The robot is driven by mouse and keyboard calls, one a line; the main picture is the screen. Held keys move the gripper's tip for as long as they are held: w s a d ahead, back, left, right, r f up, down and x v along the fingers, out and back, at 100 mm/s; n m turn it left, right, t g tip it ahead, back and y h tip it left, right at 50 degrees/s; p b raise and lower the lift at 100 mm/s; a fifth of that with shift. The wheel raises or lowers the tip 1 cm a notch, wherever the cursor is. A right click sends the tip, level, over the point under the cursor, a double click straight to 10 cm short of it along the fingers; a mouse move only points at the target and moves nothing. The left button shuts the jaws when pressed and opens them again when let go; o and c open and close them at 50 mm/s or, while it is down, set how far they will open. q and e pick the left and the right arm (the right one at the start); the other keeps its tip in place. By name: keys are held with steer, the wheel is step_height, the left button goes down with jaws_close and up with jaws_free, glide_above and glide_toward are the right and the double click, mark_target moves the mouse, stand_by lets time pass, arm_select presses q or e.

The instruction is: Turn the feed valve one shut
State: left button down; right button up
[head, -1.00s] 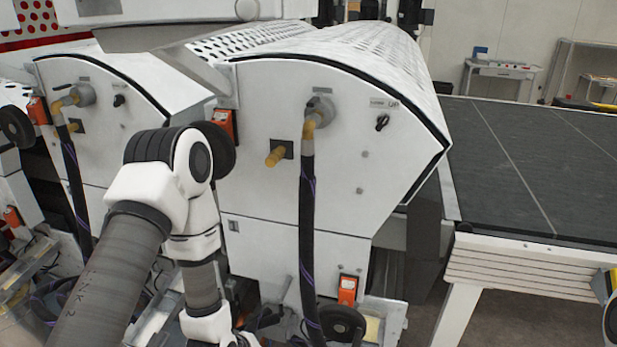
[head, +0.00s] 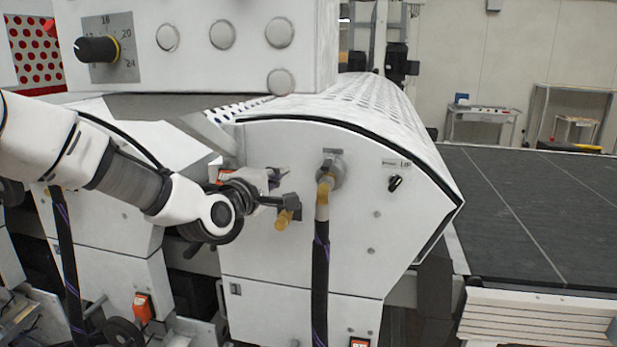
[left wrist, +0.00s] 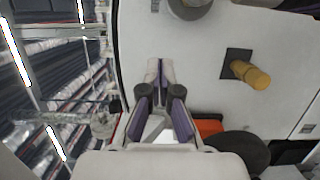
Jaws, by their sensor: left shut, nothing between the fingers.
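The white end panel (head: 345,240) of the roller coater carries a yellow stub handle (head: 284,220) on a dark square plate. To its right is a round grey fitting (head: 333,168) with a yellow elbow (head: 324,190) and a dark hose below. No readable label shows which is feed valve one. My left gripper (head: 281,186) is shut and empty, in front of the panel by the stub handle, partly overlapping its plate. In the left wrist view, the gripper (left wrist: 159,68) points at bare panel, with the stub handle (left wrist: 252,75) to the right, apart from the fingers.
A black switch (head: 395,183) sits at the panel's upper right. An orange box (left wrist: 208,127) is near the gripper in the left wrist view. A control box with a black knob (head: 97,49) overhangs at upper left. A dark conveyor bed (head: 530,220) lies to the right.

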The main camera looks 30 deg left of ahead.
mark_target(327, 165)
arm_select(q)
steer(key=w+d+p, duration=0.3)
steer(key=w+d, duration=0.1)
steer(key=w, duration=0.1)
steer(key=shift+w+d+r, duration=0.15)
steer(key=shift+d+r, duration=0.05)
steer(key=shift+d, duration=0.05)
steer(key=shift+w+d+f, duration=0.1)
steer(key=shift+w+f, duration=0.05)
steer(key=shift+w, duration=0.05)
